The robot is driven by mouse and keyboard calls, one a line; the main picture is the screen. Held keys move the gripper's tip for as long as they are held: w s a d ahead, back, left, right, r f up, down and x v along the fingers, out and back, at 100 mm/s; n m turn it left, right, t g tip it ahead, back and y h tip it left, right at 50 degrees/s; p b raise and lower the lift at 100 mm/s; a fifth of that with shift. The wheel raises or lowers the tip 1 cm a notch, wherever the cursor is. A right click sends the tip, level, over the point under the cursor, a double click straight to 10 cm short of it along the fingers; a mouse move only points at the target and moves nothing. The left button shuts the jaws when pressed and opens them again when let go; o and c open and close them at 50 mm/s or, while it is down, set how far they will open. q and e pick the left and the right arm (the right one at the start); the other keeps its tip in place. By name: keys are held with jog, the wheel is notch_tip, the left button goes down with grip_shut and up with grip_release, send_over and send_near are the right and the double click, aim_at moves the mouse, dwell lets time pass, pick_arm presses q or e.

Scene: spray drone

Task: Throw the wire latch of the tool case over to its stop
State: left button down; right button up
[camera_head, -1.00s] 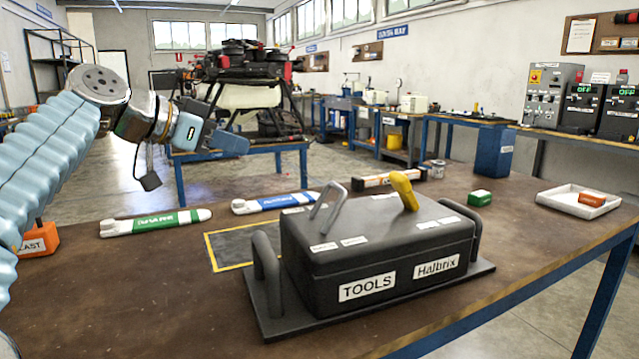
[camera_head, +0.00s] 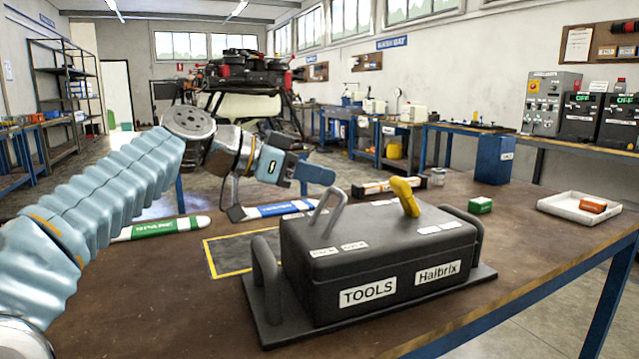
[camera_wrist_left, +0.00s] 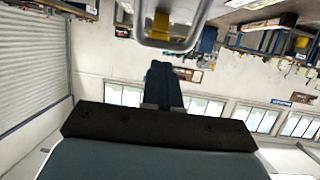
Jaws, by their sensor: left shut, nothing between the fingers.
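The black tool case (camera_head: 375,283) sits on the brown bench, with TOOLS and Halbrix labels on its front. Its grey wire latch (camera_head: 316,218) stands up from the left part of the lid, leaning right. A yellow piece (camera_head: 405,196) stands up on the lid, right of the latch. My left gripper (camera_head: 330,177) is shut and empty, just above the top of the wire latch. In the left wrist view the closed fingers (camera_wrist_left: 165,68) point toward the wire loop (camera_wrist_left: 166,44); a small gap shows in that picture. My right gripper is out of view.
Black side handles (camera_head: 268,280) rise at both ends of the case. Green (camera_head: 165,228) and blue (camera_head: 275,209) bottle-like items lie behind it. A green box (camera_head: 480,205) and a white tray (camera_head: 578,206) with an orange item stand right. The bench's front left is clear.

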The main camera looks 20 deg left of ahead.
aim_at(336, 190)
pick_arm(q)
jog(key=shift+w+d+f, duration=0.15)
jog(key=shift+w+f, duration=0.05)
jog(key=shift+f, duration=0.35)
jog(key=shift+w+d+f+b, duration=0.3)
jog(key=shift+f+b, duration=0.25)
jog(key=shift+b, duration=0.25)
jog(key=shift+w+d+f, duration=0.1)
jog(key=shift+w+d, duration=0.05)
jog(key=shift+d, duration=0.15)
